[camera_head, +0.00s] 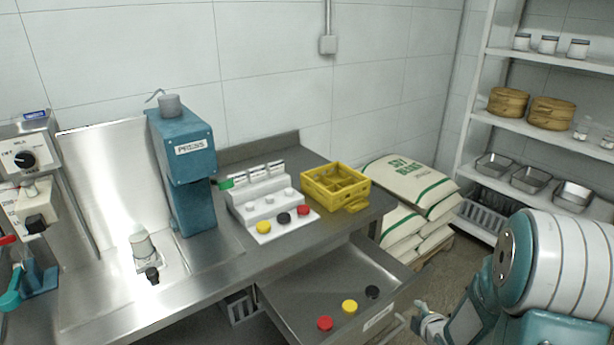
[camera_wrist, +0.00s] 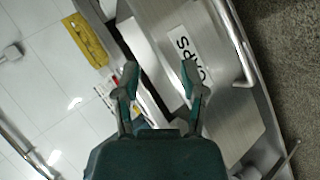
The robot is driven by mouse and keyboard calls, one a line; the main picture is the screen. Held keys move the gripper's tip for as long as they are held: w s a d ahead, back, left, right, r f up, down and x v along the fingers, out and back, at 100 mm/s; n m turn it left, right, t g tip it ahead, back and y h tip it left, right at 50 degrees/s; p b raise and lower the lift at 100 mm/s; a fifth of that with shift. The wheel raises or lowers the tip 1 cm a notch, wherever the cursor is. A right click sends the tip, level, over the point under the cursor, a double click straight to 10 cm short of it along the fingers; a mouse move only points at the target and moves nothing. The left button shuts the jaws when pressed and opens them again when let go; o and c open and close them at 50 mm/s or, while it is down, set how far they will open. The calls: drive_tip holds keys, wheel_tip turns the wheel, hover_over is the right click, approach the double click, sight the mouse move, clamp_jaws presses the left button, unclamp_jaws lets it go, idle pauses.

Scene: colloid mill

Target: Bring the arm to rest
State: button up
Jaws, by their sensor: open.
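My arm is at the lower right of the head view, folded near the camera. My gripper (camera_head: 424,322) is beyond the front right corner of the open drawer (camera_head: 300,297), apart from it as far as I can tell. In the wrist view my gripper (camera_wrist: 159,70) has its two fingers spread with nothing between them. Behind them is the labelled drawer front (camera_wrist: 213,85), with its bar handle (camera_wrist: 243,45) to the right.
The drawer holds a red cap (camera_head: 325,323), a yellow cap (camera_head: 349,306) and a black cap (camera_head: 372,291). A yellow crate (camera_head: 336,186) and white cap stand (camera_head: 262,203) are on the steel counter. Sacks (camera_head: 412,190) and a shelf rack (camera_head: 540,131) stand behind.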

drive_tip(key=s+a+r+m+g+h, duration=0.1)
drive_tip(key=s+a+r+m, duration=0.2)
drive_tip(key=r, duration=0.5)
drive_tip(key=s+a+r+m+g+h, duration=0.1)
drive_tip(key=s+r+m, duration=0.2)
drive_tip(key=r+m, duration=0.35)
drive_tip(key=s+a+r+m+g, duration=0.1)
drive_tip(key=s+a+r+m, duration=0.2)
drive_tip(key=s, duration=0.5)
drive_tip(key=s+a+r+m+g+y, duration=0.1)
drive_tip(key=s+a+r+m+g, duration=0.1)
drive_tip(key=s+a+r, duration=0.3)
drive_tip(key=s+r+m, duration=0.1)
drive_tip(key=s, duration=0.3)
drive_tip(key=shift+s+r+m+y, duration=0.3)
drive_tip(key=shift+r+m, duration=0.05)
drive_tip(key=shift+r, duration=0.05)
